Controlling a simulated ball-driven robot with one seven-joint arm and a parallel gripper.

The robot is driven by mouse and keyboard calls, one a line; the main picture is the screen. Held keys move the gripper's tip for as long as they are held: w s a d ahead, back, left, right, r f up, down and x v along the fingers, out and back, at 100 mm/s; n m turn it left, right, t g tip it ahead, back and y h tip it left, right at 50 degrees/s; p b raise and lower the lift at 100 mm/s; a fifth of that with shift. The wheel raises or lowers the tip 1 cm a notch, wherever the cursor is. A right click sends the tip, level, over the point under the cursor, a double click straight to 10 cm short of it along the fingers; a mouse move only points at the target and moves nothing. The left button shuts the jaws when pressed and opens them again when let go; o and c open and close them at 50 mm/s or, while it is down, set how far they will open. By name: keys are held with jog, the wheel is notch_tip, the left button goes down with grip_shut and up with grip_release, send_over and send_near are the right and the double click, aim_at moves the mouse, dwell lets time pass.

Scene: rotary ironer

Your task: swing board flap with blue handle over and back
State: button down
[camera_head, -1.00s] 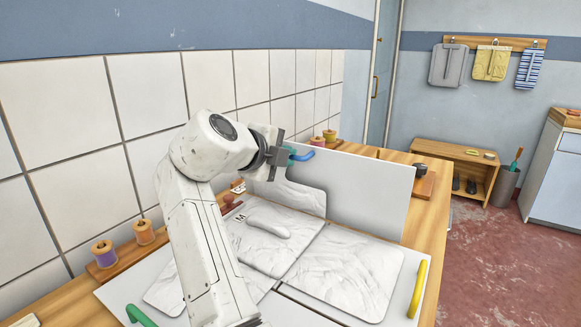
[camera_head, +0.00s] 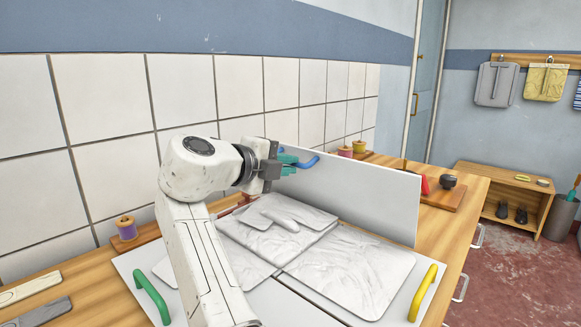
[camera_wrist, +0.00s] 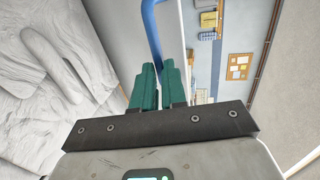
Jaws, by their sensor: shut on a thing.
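The white board flap (camera_head: 350,198) with the blue handle stands raised, roughly upright, at the back of the folding board. My gripper (camera_head: 290,160), with teal fingers, is shut on the blue handle (camera_head: 310,164) at the flap's upper left. In the wrist view, the blue handle (camera_wrist: 152,30) runs down between the teal fingertips (camera_wrist: 157,75). A white garment (camera_head: 345,275) lies on the board, its left part folded over on itself. It also fills the left of the wrist view (camera_wrist: 40,85). My arm hides part of the board's left side.
A green handle (camera_head: 152,298) sits at the board's left and a yellow handle (camera_head: 423,293) at its right. Thread spools (camera_head: 126,228) stand along the tiled wall. A wooden block with a dark knob (camera_head: 448,181) is right of the flap. Open floor lies beyond the counter.

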jog(key=f, duration=0.3)
jog(key=shift+w+d+f+g, duration=0.15)
jog(key=shift+d+g, duration=0.25)
jog(key=c, duration=1.2)
grip_release()
jog(key=shift+d, duration=0.1)
jog(key=shift+o, duration=0.2)
jog(key=shift+s+a+r, duration=0.2)
jog(key=shift+s+a, duration=0.1)
jog(key=shift+a, duration=0.15)
jog(key=v, duration=1)
jog(key=shift+r, duration=0.4)
jog(key=shift+d+r, duration=0.1)
